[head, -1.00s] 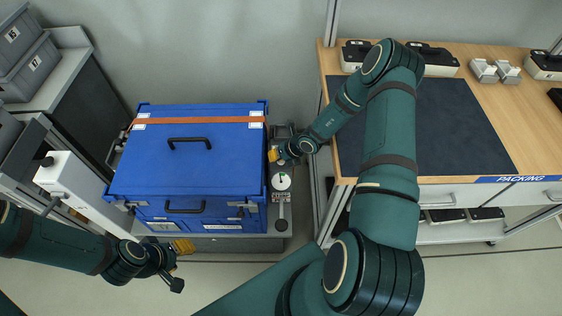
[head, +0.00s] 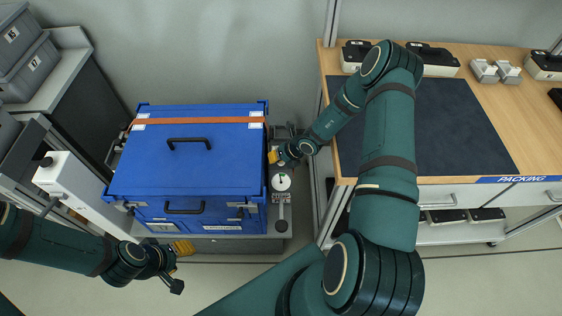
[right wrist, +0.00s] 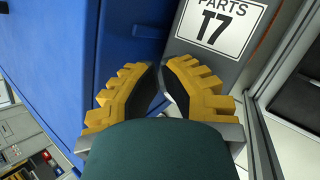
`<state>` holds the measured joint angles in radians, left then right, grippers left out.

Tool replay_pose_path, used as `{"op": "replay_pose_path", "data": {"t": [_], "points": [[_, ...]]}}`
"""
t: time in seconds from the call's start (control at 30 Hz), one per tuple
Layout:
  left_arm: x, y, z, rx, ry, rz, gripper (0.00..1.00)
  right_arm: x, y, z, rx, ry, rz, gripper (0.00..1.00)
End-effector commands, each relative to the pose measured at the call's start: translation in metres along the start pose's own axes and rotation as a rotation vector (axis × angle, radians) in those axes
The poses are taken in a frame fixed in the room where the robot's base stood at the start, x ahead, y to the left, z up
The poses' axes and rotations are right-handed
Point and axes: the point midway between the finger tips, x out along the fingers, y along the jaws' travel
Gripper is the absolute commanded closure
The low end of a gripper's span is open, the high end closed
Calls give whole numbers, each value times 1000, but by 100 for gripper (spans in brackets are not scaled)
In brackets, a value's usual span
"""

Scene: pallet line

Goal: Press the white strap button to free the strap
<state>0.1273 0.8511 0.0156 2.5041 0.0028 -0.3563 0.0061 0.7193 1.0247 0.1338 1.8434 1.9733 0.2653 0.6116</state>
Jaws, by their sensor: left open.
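The brown strap (head: 200,121) runs across the top of the blue crate (head: 185,172), close to its back edge. I cannot make out the strap button for certain. A white round part (head: 281,182) sits on the grey gear at the crate's right side, but I cannot tell whether it is the button. My right gripper (head: 273,156) is low beside the crate's right side, just behind that round part. In the right wrist view its yellow fingers (right wrist: 164,72) come together at the tips, with nothing seen between them. My left gripper (head: 184,248) is open and empty in front of the crate.
A packing table (head: 438,125) with a dark mat stands to the right. Grey bins (head: 30,68) and a white post (head: 75,190) stand to the left. The floor in front is clear.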

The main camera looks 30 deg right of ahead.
Motion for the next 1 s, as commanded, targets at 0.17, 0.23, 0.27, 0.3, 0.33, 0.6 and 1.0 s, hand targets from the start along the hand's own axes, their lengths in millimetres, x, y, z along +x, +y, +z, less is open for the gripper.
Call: {"op": "replay_pose_path", "data": {"t": [0.17,0.23,0.27,0.3,0.33,0.6,1.0], "points": [[2,-1,0,0,0,0,53,2,-1,-1,0,1,0,100],[2,-1,0,0,0,0,53,3,-1,-2,0,1,0,100],[3,-1,0,0,0,0,53,3,-1,-2,0,1,0,100],[3,-1,0,0,0,0,53,3,-2,-2,0,1,0,100],[3,-1,0,0,0,0,53,4,-2,-2,0,1,0,100],[4,-2,0,0,0,0,53,5,-2,-3,0,2,0,100],[-1,0,0,0,0,0,53,-1,1,0,0,2,0,100]]}}
